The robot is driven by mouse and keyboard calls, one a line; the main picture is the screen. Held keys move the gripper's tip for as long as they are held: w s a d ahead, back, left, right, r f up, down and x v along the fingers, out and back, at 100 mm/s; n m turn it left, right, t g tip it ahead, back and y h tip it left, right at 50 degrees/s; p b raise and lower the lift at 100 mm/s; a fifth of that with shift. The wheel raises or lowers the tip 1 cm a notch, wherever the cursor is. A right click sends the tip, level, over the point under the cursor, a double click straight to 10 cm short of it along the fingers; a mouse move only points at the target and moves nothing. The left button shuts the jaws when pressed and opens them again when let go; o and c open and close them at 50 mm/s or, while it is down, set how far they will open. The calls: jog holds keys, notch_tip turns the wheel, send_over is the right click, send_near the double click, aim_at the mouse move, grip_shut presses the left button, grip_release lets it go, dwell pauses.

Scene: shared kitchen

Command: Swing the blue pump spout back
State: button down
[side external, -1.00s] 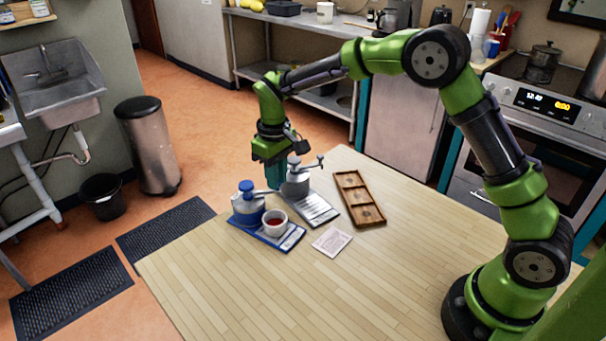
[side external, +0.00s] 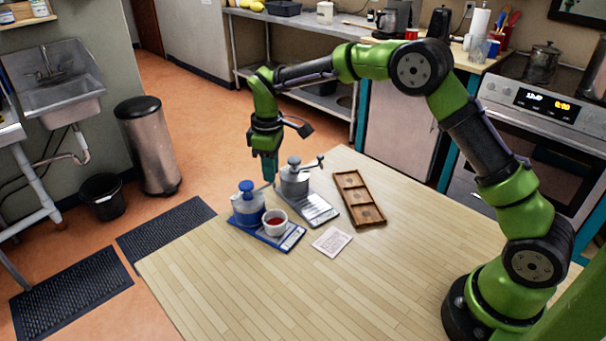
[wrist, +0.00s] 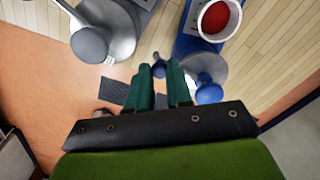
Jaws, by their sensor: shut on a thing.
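The blue pump (side external: 248,206) stands upright on a blue base (side external: 291,237), with a blue knob on top (wrist: 204,90). A white cup with red contents (side external: 275,223) sits on the base beside it; it also shows in the wrist view (wrist: 217,18). My gripper (side external: 269,181) is just behind and right of the pump's top, its green fingers pointing down. In the wrist view the fingers (wrist: 158,78) are close around the blue end of the spout (wrist: 159,69). The spout points away from the cup. The fingers partly hide the spout.
A grey pump (side external: 295,181) with its own base and spout stands close on the right of my gripper. A wooden tray with compartments (side external: 372,223) and a pale card (side external: 332,241) lie farther right. The front table is clear.

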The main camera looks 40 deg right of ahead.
jog(key=shift+r, duration=0.1)
jog(key=c, duration=1)
grip_release()
notch_tip(320, 180, up, 17)
jog(key=shift+f, duration=0.1)
jog(key=s+d+m+t, duration=0.1)
jog(key=s+m+t, duration=0.1)
jog(key=s, duration=0.7)
jog(key=s+d+f+m+t+y, duration=0.1)
jog(key=s+m, duration=0.4)
jog(key=s, duration=0.5)
jog(key=s+d+m+t+y, duration=0.1)
jog(key=s+m+t, duration=0.3)
jog(key=s, duration=0.6)
jog(key=shift+d+f, duration=0.15)
jog(key=shift+f, duration=0.2)
